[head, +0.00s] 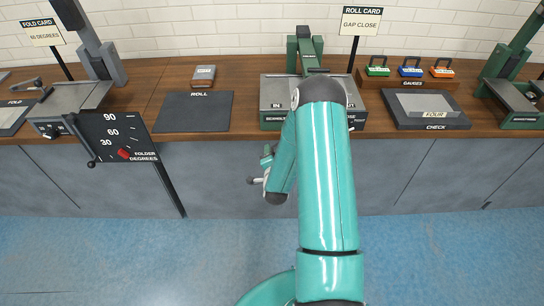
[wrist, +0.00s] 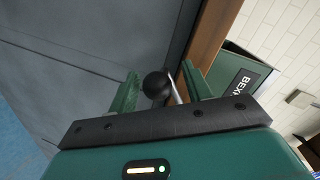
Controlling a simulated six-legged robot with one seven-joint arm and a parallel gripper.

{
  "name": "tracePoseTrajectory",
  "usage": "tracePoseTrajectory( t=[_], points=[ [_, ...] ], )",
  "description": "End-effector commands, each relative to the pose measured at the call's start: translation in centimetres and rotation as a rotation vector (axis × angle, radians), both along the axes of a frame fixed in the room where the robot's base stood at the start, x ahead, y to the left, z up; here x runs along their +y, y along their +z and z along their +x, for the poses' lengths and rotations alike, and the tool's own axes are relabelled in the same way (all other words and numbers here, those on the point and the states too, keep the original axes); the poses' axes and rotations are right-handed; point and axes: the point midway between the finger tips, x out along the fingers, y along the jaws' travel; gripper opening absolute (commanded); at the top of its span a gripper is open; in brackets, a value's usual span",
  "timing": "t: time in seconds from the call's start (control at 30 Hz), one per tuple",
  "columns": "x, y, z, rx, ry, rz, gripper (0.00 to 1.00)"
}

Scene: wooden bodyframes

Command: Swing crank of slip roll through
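The slip roll (head: 276,90) is a green and grey machine on the bench in the middle of the head view, with an IN label on its front. My arm hides much of its middle and right side. In the wrist view its green side (wrist: 230,66) shows lettering starting BEX. The crank's black ball knob (wrist: 157,85) sits between my gripper's green fingers, with a thin silver rod (wrist: 176,92) beside it. My gripper (wrist: 160,76) is open, with visible gaps on both sides of the knob. In the head view my gripper (head: 266,165) hangs before the cabinet front, below the bench edge.
The wooden bench (head: 150,88) runs across the head view. A dark ROLL mat (head: 193,112) lies left of the slip roll. A gauge rack (head: 408,80) and CHECK tray (head: 425,110) stand right. A folder dial (head: 118,138) sticks out at left. The blue floor is clear.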

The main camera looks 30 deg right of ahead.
Motion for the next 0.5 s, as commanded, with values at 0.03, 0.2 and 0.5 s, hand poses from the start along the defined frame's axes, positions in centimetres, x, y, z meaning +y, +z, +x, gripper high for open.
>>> tracePoseTrajectory(
  t=[0.03,0.2,0.5],
  points=[
    [0.0,0.0,0.0,0.001,0.000,0.000,0.49],
    [0.1,0.0,-0.3,0.002,-0.001,0.001,0.49],
    [2.3,1.1,-4.4,0.004,-0.001,0.001,0.49]
  ],
)
